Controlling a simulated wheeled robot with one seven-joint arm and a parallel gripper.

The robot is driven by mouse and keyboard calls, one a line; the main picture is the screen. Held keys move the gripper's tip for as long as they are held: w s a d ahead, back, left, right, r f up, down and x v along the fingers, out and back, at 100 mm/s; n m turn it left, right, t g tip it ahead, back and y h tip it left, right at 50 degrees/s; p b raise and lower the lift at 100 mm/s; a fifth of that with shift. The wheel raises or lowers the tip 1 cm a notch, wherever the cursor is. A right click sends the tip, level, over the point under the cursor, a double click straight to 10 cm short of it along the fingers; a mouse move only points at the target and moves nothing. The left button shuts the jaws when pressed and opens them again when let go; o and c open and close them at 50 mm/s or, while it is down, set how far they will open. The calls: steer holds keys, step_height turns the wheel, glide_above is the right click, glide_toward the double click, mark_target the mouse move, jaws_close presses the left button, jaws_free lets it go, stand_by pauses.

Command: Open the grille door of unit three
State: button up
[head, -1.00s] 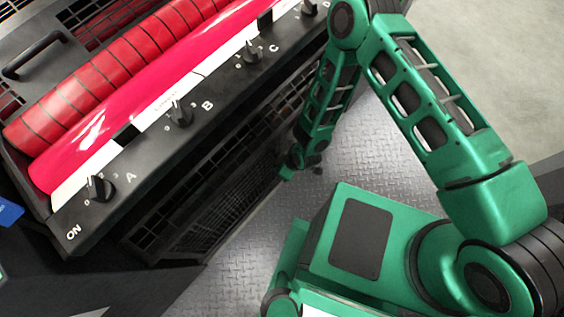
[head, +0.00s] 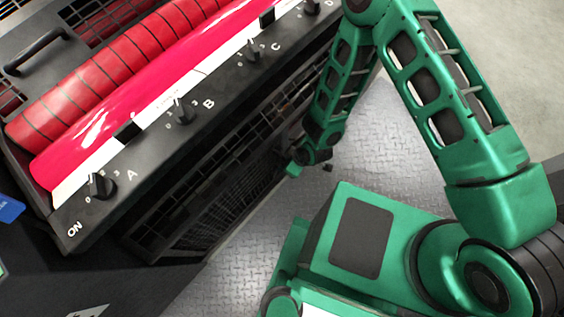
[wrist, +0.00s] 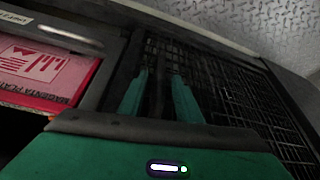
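A dark grille door (head: 190,222) lies low on the side of the black unit, below the sloping panel, in the head view. In the wrist view, black mesh (wrist: 220,90) fills the middle and right. No unit number is readable. My gripper (head: 294,169) is at the far end of the grille in the head view, its fingers mostly hidden. In the wrist view my gripper (wrist: 159,75) shows two green fingers apart, pointing at the mesh. A dark upright bar (wrist: 157,88) shows between them; I cannot tell whether they touch it or whether it is a handle.
A black control panel (head: 150,140) with knobs marked A to D overhangs the grille. Red and magenta rollers (head: 110,115) lie behind it. A magenta plate label (wrist: 45,72) is left of the fingers. The tread-plate floor (head: 370,150) is clear beside the unit.

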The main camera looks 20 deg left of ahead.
steer(key=v, duration=0.4)
steer(key=shift+d+r, duration=0.1)
steer(key=shift+r, duration=0.25)
